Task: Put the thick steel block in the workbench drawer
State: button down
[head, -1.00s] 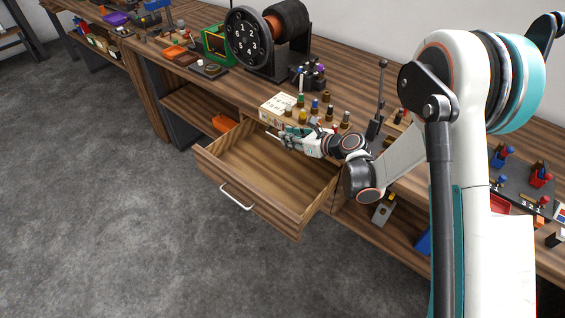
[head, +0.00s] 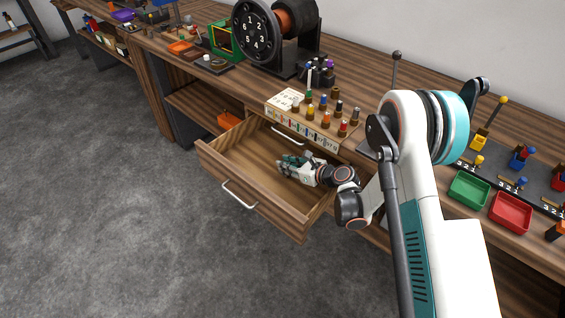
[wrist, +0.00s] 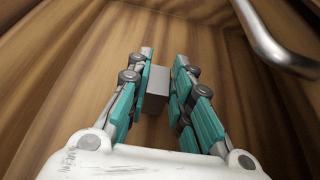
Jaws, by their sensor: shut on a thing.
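The workbench drawer (head: 222,165) is pulled open below the bench top, with its wooden interior empty apart from my gripper. My gripper (head: 283,163) is down in the right part of the open drawer. In the wrist view my gripper (wrist: 158,75) is shut on the grey steel block (wrist: 157,88), which sits between the teal finger pads. The wooden drawer floor and walls (wrist: 90,40) surround it there. I cannot tell whether the block touches the drawer floor. The block is hidden by the fingers in the head view.
A metal handle (wrist: 275,40) shows at the upper right in the wrist view. A rack of coloured pegs (head: 310,125) stands on the bench above the drawer. Green (head: 469,190) and red (head: 511,212) trays lie at right. The left part of the drawer is free.

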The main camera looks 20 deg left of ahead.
jog(key=w+a+b, duration=0.1)
jog(key=w+a, duration=0.1)
jog(key=shift+w+a+f+b, duration=0.15)
jog(key=shift+w+a+b, duration=0.15)
jog(key=shift+w+b, duration=0.05)
jog(key=shift+w+f+b, duration=0.1)
jog(key=shift+f+b, duration=0.3)
jog(key=shift+f, duration=0.1)
jog(key=c, duration=1.4)
grip_release()
jog(key=shift+c, duration=0.2)
